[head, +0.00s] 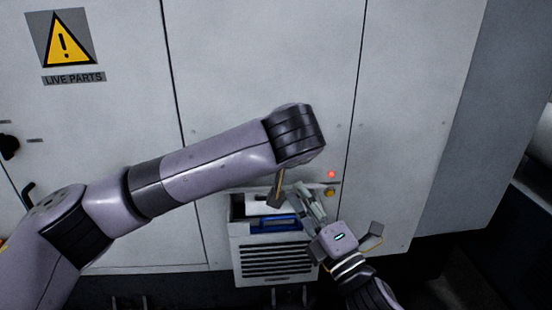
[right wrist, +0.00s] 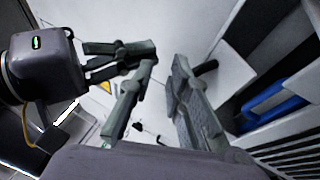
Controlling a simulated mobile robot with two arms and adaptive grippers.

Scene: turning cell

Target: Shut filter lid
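The filter housing (head: 275,262) is a pale box with a louvred front, low on the cabinet. Its top stands open and a blue filter (head: 280,224) shows inside. The blue filter (right wrist: 275,108) and the louvres (right wrist: 295,155) also show at right in the right wrist view. I cannot make out the lid's edges clearly. My right gripper (head: 306,193) is at the housing's upper right corner, its fingers apart and empty in the right wrist view (right wrist: 165,65). My left gripper is mostly hidden behind its wrist in the head view; its fingers (right wrist: 120,58) are close to the right ones.
A tall grey cabinet (head: 270,60) fills the back. A red light (head: 331,174) and a yellow button (head: 331,191) sit just above and right of the housing. A warning sign (head: 65,38) is at upper left. My left arm crosses in front of the cabinet.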

